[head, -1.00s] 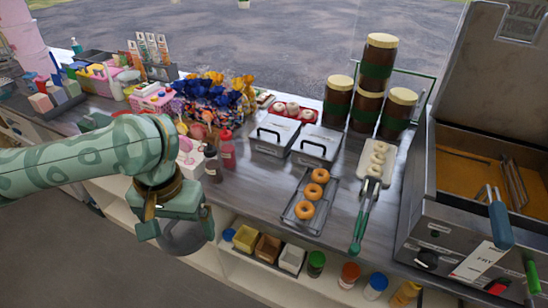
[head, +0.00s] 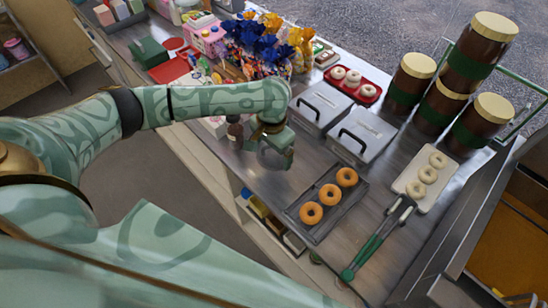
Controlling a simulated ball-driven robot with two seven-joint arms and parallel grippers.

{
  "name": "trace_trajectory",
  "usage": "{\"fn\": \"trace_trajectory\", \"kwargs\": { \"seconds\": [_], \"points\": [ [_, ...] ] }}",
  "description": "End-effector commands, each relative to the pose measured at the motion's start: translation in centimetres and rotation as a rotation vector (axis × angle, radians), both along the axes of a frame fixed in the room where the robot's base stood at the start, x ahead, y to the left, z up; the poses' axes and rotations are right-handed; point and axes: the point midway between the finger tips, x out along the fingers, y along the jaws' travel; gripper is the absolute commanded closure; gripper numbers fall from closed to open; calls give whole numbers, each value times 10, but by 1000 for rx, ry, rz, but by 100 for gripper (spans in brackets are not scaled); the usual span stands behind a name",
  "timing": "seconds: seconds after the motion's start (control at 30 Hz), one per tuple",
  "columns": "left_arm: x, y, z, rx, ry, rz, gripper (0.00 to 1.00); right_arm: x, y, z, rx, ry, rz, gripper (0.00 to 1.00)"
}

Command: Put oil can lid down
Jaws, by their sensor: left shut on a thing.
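My left gripper (head: 280,150) is shut, above the metal counter near its front edge, left of the doughnut tray. The lid in it is mostly hidden by the gripper; only a dull grey part (head: 268,160) seems to show beneath, and I cannot tell whether it touches the counter. Two grey lidded containers with dark handles, a left one (head: 319,98) and a right one (head: 370,130), stand behind and right of the gripper. My right gripper is not in view.
A dark tray (head: 314,235) with three ring doughnuts lies to the right of the gripper. Green-handled tongs (head: 365,251) and a pale tray (head: 408,188) lie further right. Brown jars (head: 480,50) stand at the back. Bare counter (head: 268,190) lies in front of the gripper.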

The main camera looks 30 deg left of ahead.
Motion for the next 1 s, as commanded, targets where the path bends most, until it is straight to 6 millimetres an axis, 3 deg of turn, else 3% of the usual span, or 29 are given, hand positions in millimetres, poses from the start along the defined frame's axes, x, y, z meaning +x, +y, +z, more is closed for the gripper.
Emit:
{"fn": "trace_trajectory", "kwargs": {
  "seconds": [0.03,0.1,0.43,0.6,0.97,1.0],
  "points": [
    [8,3,-22,1,6,3,28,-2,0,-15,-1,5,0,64],
    [18,8,-35,1,5,2,28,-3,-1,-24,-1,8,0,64],
    [42,19,-59,0,1,0,28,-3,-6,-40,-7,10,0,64],
    [41,18,-86,2,3,-2,28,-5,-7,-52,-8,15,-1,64],
    [41,18,-88,1,1,-2,28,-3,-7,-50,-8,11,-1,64],
    [41,19,-89,1,1,-1,5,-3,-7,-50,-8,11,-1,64]
  ]
}}
